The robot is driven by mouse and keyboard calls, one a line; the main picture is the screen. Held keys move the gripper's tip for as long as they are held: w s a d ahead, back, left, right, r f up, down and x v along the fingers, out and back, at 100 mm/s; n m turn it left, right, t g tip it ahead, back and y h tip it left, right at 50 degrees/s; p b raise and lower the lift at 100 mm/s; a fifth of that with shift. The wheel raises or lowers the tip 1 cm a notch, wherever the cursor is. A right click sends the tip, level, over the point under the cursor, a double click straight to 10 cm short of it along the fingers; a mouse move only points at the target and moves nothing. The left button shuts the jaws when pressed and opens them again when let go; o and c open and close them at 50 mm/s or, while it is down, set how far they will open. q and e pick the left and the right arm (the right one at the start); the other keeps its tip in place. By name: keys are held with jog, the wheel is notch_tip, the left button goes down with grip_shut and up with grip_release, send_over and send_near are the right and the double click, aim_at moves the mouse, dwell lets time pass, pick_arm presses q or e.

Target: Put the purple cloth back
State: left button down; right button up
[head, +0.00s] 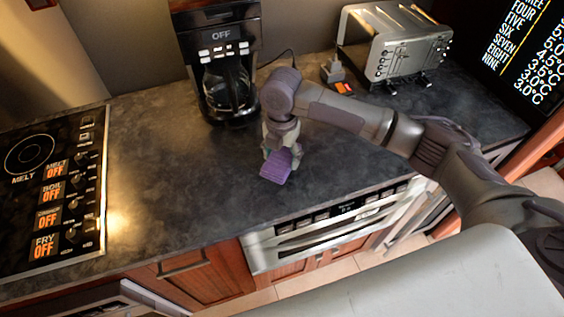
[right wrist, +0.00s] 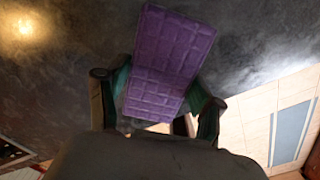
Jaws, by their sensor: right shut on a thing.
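The purple cloth (head: 276,166) is a small quilted rectangle, held at the countertop's middle in the head view. It also shows in the right wrist view (right wrist: 168,55), where it sticks out beyond the fingers. My right gripper (head: 279,150) is shut on the cloth; its fingers lie on either side of it in the right wrist view (right wrist: 158,100). I cannot tell whether the cloth touches the counter. The microwave drawer (head: 330,228) is under the counter's front edge and looks shut. My left gripper is not in view.
A black coffee maker (head: 218,60) stands behind the cloth. A metal toaster (head: 394,45) stands at the back right. A cooktop (head: 50,190) lies at the left. The dark countertop (head: 160,165) is bare between the cooktop and my right gripper.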

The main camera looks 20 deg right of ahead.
aim_at(282, 166)
notch_tip(282, 166, down, 3)
jog(key=shift+f+p, duration=0.2)
jog(key=shift+p, duration=0.35)
jog(key=shift+f, duration=0.15)
jog(key=shift+f, duration=0.1)
jog(key=shift+f, duration=0.1)
jog(key=o, duration=1.3)
jog(key=shift+o, duration=0.2)
